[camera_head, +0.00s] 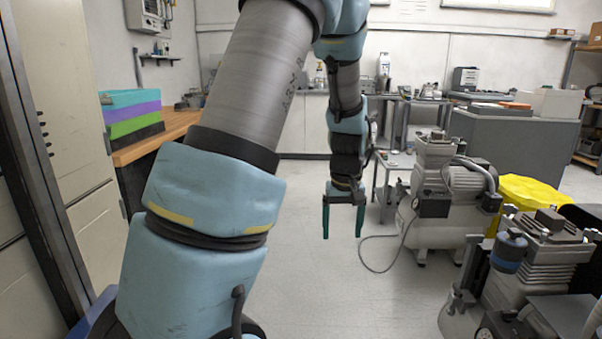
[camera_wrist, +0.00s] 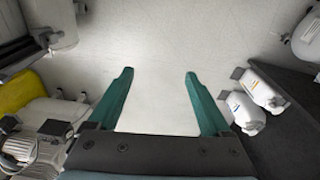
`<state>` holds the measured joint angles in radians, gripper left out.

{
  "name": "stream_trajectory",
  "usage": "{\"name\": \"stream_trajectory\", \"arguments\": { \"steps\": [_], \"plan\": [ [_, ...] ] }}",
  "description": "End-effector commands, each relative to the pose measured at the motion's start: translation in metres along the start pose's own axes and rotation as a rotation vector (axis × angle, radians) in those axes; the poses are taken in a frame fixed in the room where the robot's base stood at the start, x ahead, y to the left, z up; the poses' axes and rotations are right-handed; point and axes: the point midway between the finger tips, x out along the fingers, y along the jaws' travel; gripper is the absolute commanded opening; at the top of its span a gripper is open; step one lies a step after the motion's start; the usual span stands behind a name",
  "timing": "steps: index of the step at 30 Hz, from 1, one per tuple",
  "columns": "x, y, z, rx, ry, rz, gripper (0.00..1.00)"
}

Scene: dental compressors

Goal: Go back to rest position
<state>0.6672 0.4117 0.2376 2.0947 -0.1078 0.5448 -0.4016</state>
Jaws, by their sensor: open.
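My gripper (camera_head: 343,222) hangs with its two green fingers pointing down over the open floor, at the centre of the head view. In the wrist view my gripper (camera_wrist: 158,75) shows its fingers spread apart with only pale floor between them. It is open and empty. My arm fills much of the left and centre of the head view and hides part of the room behind it.
Dental compressors (camera_head: 445,195) stand on the floor to the right, with another compressor (camera_head: 540,262) nearer. A yellow bag (camera_head: 530,190) lies behind. A wooden bench (camera_head: 160,135) with coloured boxes (camera_head: 132,112) is left. The floor (camera_head: 310,280) between is clear.

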Motion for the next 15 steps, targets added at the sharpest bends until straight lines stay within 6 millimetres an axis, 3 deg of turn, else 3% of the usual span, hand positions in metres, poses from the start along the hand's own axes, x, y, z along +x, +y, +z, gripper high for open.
{"name": "stream_trajectory", "arguments": {
  "steps": [1,6,15],
  "plan": [
    [-0.009,-0.029,0.007,-0.002,-0.002,0.01,0.82],
    [-0.026,-0.094,0.04,0.044,0.004,0.024,0.82],
    [-0.04,-0.158,0.091,0.112,0.024,0.014,0.82]
  ]
}}
